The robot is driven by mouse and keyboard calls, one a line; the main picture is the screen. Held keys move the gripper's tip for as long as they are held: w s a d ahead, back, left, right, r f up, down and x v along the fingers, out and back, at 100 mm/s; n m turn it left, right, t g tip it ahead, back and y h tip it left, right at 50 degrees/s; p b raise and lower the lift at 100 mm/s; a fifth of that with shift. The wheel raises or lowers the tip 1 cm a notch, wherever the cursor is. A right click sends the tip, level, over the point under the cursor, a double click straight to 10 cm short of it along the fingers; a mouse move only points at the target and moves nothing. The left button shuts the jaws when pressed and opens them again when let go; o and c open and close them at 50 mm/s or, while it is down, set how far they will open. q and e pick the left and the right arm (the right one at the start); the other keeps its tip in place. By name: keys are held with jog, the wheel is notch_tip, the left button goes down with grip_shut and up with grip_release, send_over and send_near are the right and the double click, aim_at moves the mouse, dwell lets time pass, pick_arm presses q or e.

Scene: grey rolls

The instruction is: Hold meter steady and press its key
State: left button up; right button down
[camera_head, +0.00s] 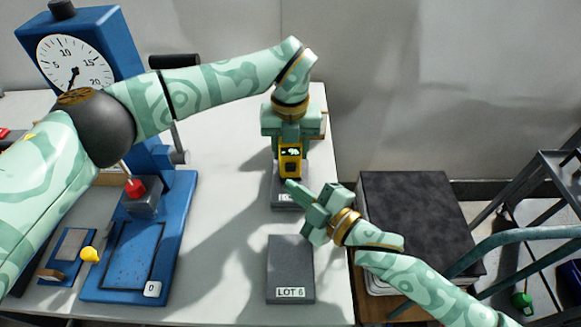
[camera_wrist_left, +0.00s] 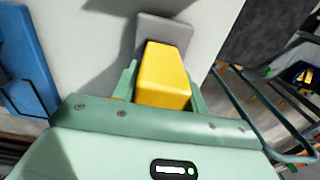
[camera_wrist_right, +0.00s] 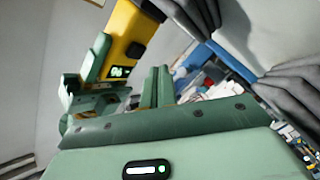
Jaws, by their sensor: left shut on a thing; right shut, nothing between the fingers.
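The right wrist view shows the meter (camera_wrist_right: 121,32) upper left of my shut fingertips (camera_wrist_right: 156,84), apparently apart.
A labelled grey block (camera_head: 283,197) lies under the meter area, and another marked LOT 6 (camera_head: 290,262) lies nearer. A blue dial-gauge stand (camera_head: 172,215) is at left. A dark-topped box (camera_head: 415,215) and a cart frame (camera_head: 500,200) stand right. White table between stand and blocks is clear.

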jog(key=shift+w, duration=0.7)
jog(key=shift+w, duration=0.15)
dwell(1.5)
jog(key=shift+w, duration=0.2)
jog(key=shift+w, duration=0.55)
dwell(0.6)
dwell(0.4)
jog(key=shift+s, duration=0.95)
jog(key=shift+s, duration=2.55)
